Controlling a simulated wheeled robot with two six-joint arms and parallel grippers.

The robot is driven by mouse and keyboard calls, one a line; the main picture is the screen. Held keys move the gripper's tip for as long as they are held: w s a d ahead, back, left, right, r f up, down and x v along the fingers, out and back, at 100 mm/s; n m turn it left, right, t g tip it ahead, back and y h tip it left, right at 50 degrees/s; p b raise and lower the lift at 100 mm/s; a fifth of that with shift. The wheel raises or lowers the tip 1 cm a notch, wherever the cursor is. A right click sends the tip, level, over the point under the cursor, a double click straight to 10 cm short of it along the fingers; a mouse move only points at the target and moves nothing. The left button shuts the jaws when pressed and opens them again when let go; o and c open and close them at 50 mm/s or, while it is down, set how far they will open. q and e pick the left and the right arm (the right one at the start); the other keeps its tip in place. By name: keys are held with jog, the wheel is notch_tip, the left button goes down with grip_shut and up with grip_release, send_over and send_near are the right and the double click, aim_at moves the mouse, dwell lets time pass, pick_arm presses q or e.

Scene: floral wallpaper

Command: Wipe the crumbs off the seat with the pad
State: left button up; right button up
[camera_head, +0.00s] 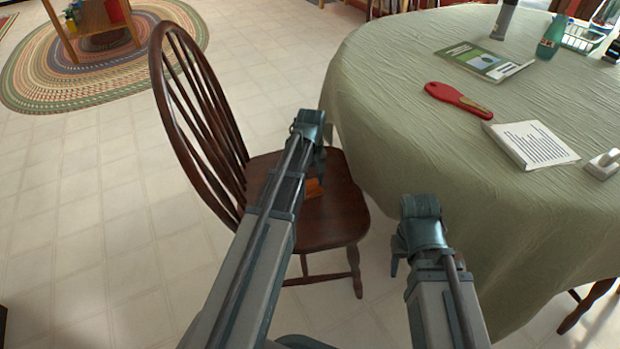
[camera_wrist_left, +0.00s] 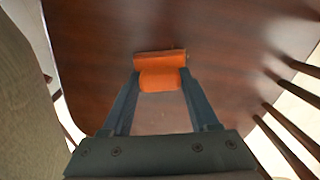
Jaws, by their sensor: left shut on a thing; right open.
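A dark wooden chair with a spindle back stands beside the table, and its seat (camera_head: 338,212) shows in the middle of the head view. My left gripper (camera_head: 313,183) is over the seat, shut on an orange pad (camera_head: 315,188). In the left wrist view the pad (camera_wrist_left: 160,65) sits between the fingertips, against or just above the seat (camera_wrist_left: 90,50); I cannot tell which. No crumbs can be made out on the seat. My right gripper (camera_head: 399,259) is open and empty, to the right of the chair by the tablecloth.
A round table with a green cloth (camera_head: 400,110) stands right of the chair, close to the seat.

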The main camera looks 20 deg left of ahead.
pick_arm(q)
jog(key=shift+s+d, duration=0.45)
jog(key=shift+s, duration=0.35)
jog(key=shift+s+d, duration=0.5)
jog(key=shift+s, duration=0.35)
jog(key=shift+s+d, duration=0.45)
jog(key=shift+s, duration=0.35)
jog(key=shift+a+f, duration=0.1)
jog(key=shift+a, duration=0.05)
jog(key=shift+a, duration=0.1)
jog(key=shift+w+a, duration=0.35)
jog(key=shift+w, duration=0.1)
jog(key=shift+w+a, duration=0.3)
jog(key=shift+w, duration=0.25)
jog(key=shift+w+a, duration=0.3)
jog(key=shift+w, duration=0.25)
jog(key=shift+w, duration=0.1)
jog(key=shift+w+a, duration=0.4)
jog(key=shift+w, duration=0.3)
jog(key=shift+w+a, duration=0.4)
jog(key=shift+w, duration=0.25)
